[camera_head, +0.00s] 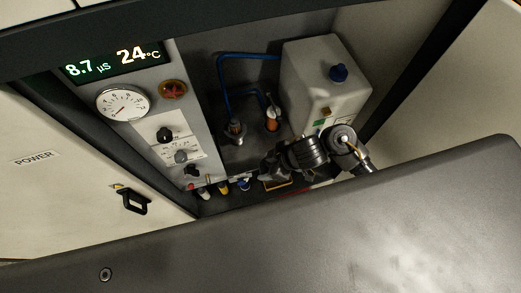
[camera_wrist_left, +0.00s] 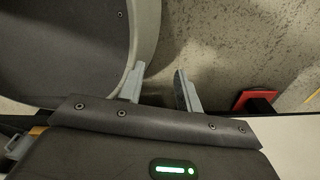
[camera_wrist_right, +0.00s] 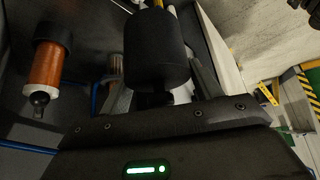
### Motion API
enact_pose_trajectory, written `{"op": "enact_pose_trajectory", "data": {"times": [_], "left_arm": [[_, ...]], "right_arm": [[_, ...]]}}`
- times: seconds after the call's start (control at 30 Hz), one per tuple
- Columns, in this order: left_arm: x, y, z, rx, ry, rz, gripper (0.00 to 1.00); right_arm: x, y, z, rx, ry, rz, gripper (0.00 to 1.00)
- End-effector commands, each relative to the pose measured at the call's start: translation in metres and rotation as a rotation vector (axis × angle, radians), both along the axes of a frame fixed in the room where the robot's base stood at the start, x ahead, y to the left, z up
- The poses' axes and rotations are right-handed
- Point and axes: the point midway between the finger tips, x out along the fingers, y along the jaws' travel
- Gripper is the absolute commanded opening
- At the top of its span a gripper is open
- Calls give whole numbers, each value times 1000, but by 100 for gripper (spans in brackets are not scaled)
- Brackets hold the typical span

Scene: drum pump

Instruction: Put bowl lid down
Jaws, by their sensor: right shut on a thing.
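My right gripper (camera_wrist_right: 158,72) is shut on a black cylindrical piece, which I take to be the bowl lid (camera_wrist_right: 157,45). The piece fills the space between the two fingers in the right wrist view. In the head view the right arm reaches down into the open cabinet, and the held piece cannot be made out clearly. An orange-brown cylinder (camera_wrist_right: 46,66) with a black cap stands left of the held piece, apart from it. My left gripper (camera_wrist_left: 160,90) is open and empty, seen only in the left wrist view.
The cabinet holds a white tank (camera_head: 308,80) with a blue cap, blue tubing (camera_head: 222,88) and a control panel (camera_head: 180,150) with a gauge (camera_head: 123,103). Small coloured bottles (camera_head: 223,187) stand low. A red object (camera_wrist_left: 254,101) lies right of my left gripper.

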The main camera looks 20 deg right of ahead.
Motion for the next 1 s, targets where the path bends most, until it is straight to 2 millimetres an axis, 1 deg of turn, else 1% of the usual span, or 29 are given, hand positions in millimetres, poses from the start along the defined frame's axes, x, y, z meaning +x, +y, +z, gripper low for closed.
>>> {"op": "enact_pose_trajectory", "data": {"times": [0.03, 0.07, 0.13, 0.17, 0.27, 0.3, 0.43, 0.5, 0.6, 0.7, 0.8, 0.87, 1.0], "left_arm": [[-5, 0, -8, 1, 7, 0, 35], [-7, 0, -10, 0, 9, 0, 35], [-6, 0, -16, 1, 8, -1, 35], [-3, 0, -18, 0, 4, -1, 35], [13, -1, -27, -2, -17, -1, 35], [21, -1, -34, -2, -28, -1, 35], [35, -2, -44, -3, -48, -1, 35], [35, 0, -47, 0, -48, -2, 35], [31, 7, -49, 10, -41, -4, 35], [25, 17, -48, 21, -34, -8, 35], [21, 21, -49, 26, -29, -9, 35], [20, 21, -53, 26, -27, -8, 35], [21, 21, -62, 27, -28, -7, 35]], "right_arm": [[14, -1, -9, 1, -2, -4, 42], [22, -1, -13, 2, -1, -4, 42], [41, -2, -21, 1, 0, -4, 42], [49, -3, -24, 2, -1, -4, 42], [74, -4, -37, 3, 1, -1, 42], [80, -4, -49, 3, 2, -1, 42], [98, -5, -70, 1, 1, 2, 42], [105, -5, -77, 0, 1, 3, 42], [111, -5, -82, 1, 0, 3, 42], [113, -5, -83, 1, -1, 4, 42], [115, -5, -85, 1, -1, 4, 42], [118, -6, -91, 2, -1, 3, 42], [118, -6, -113, 1, 2, 2, 42]]}}
